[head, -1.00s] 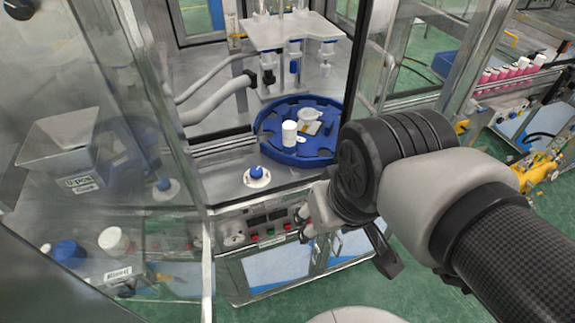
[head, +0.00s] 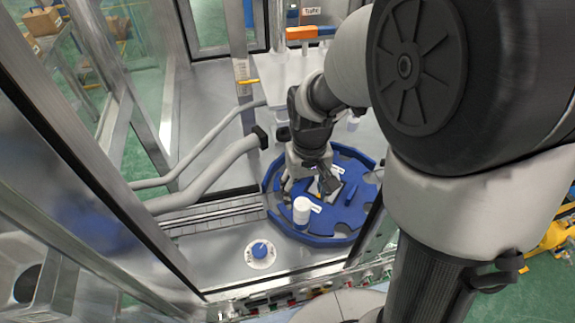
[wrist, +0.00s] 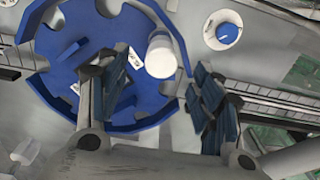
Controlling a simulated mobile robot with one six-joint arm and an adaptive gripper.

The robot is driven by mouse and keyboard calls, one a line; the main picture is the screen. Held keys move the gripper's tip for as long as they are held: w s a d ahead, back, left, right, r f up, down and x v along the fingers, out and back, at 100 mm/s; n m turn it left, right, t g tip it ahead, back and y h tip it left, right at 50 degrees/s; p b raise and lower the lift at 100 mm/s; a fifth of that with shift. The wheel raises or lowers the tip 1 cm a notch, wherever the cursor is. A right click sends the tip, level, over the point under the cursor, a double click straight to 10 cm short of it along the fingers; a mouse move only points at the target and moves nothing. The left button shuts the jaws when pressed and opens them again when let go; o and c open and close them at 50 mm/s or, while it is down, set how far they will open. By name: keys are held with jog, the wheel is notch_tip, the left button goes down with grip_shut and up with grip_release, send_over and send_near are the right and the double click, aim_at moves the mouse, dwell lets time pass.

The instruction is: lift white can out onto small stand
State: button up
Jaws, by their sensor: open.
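The white can (head: 302,209) stands upright in the blue round turntable (head: 350,224), near its front left edge. In the wrist view the white can (wrist: 160,55) shows from above. My gripper (head: 306,182) is over the turntable, just behind the can in the head view. In the wrist view my gripper (wrist: 158,82) is open, one dark finger to each side below the can, with a visible gap to the right finger. A low white disc (head: 260,252) with a blue piece on it is on the metal deck left of the turntable; it may be the small stand.
Small labelled white pieces (head: 333,184) lie on the turntable beside my gripper. Grey hoses (head: 205,172) run at the left behind the deck. A metal frame post (head: 110,165) stands at the left. The deck around the disc is clear.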

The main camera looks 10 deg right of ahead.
aim_at(304, 205)
notch_tip(304, 205, down, 6)
jog(key=shift+w+f+b, duration=0.1)
jog(key=shift+b, duration=0.5)
jog(key=f, duration=0.1)
jog(key=f+b, duration=0.1)
jog(key=f, duration=0.3)
jog(key=shift+w+a+f, duration=0.1)
jog(key=shift+w+a, duration=0.05)
jog(key=shift+w, duration=0.1)
jog(key=shift+c, duration=0.5)
jog(key=c, duration=1.1)
